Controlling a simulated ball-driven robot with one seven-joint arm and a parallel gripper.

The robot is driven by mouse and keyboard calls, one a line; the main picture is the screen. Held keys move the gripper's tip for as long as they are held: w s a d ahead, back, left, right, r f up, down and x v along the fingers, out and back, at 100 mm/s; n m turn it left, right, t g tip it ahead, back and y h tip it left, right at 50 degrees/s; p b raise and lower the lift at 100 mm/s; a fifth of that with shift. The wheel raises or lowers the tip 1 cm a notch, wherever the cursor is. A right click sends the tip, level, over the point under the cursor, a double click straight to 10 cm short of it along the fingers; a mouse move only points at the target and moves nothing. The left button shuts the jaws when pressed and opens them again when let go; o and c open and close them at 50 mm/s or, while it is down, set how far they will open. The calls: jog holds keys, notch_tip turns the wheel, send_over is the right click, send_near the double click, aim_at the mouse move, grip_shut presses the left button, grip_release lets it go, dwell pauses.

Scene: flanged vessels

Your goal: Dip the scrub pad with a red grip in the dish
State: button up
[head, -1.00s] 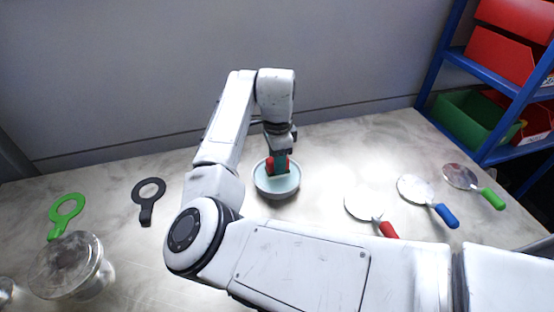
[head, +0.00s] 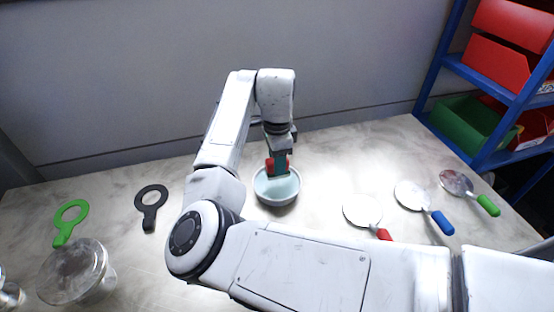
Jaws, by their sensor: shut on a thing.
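The dish (head: 292,199) is a round, pale bowl with light blue-green contents, near the middle of the table. My gripper (head: 279,160) points down over the dish's far part and is shut on the red grip (head: 270,165) of the scrub pad. The pad (head: 278,179) shows as a pale strip under the grip, inside the dish's outline. I cannot tell from this view whether it touches the contents. The fingertips are partly hidden by the grip and the dark gripper body.
Round metal paddles with red (head: 383,234), blue (head: 441,222) and green (head: 488,205) handles lie at right. A green ring tool (head: 69,221), a black ring tool (head: 150,207) and a lidded glass vessel (head: 77,272) are at left. A blue shelf (head: 492,80) with bins stands at far right.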

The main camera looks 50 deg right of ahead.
jog(key=shift+r, duration=0.1)
jog(key=shift+r+p, duration=1.8)
jog(key=shift+r, duration=0.15)
